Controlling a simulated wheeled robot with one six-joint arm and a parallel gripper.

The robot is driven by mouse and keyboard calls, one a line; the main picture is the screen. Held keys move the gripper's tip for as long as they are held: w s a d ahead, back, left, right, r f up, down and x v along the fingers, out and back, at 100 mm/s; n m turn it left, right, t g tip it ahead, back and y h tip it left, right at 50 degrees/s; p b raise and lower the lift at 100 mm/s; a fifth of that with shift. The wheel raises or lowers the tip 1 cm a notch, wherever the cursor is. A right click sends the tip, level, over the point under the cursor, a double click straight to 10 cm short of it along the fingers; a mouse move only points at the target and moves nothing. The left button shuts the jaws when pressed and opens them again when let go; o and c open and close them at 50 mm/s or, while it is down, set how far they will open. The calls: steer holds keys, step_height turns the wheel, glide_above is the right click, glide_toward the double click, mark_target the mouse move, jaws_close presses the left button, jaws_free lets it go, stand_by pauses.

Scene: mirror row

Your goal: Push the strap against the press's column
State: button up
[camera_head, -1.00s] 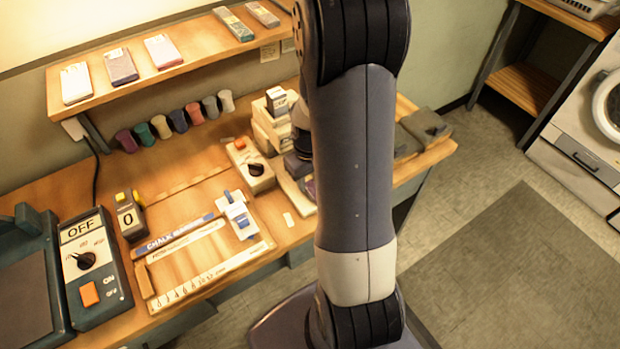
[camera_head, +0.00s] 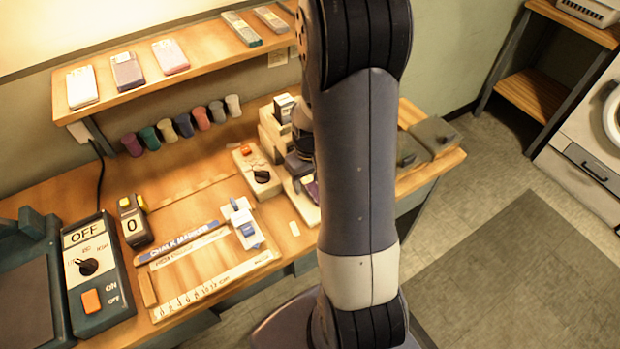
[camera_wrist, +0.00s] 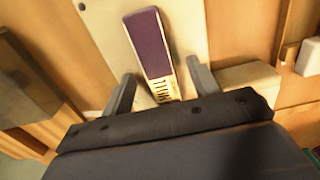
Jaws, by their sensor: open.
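In the wrist view a purple strap (camera_wrist: 149,42) with a pale lettered end lies lengthwise on a cream plate (camera_wrist: 184,38). My gripper (camera_wrist: 160,88) is open, with one finger on each side of the strap's lettered end and gaps between. In the head view a bit of purple, apparently the strap (camera_head: 311,188), shows beside my arm on the cream base (camera_head: 308,213). A stepped cream body (camera_head: 271,128), seemingly the press, stands behind it. My arm hides much of this spot and the gripper there. I cannot tell which part is the column.
A control box (camera_head: 259,172) with an orange button and dark knob stands left of the press. A chalk rule tray (camera_head: 215,285), a counter (camera_head: 134,222) and an OFF switch box (camera_head: 94,275) are further left. A shelf (camera_head: 205,62) overhangs the bench's back.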

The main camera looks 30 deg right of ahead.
mark_target(310, 183)
step_height(310, 183, up, 11)
stand_by(0.7)
steer(key=shift+f, duration=0.2)
step_height(310, 183, down, 11)
steer(key=shift+r, duration=0.15)
stand_by(0.4)
steer(key=shift+r, duration=0.1)
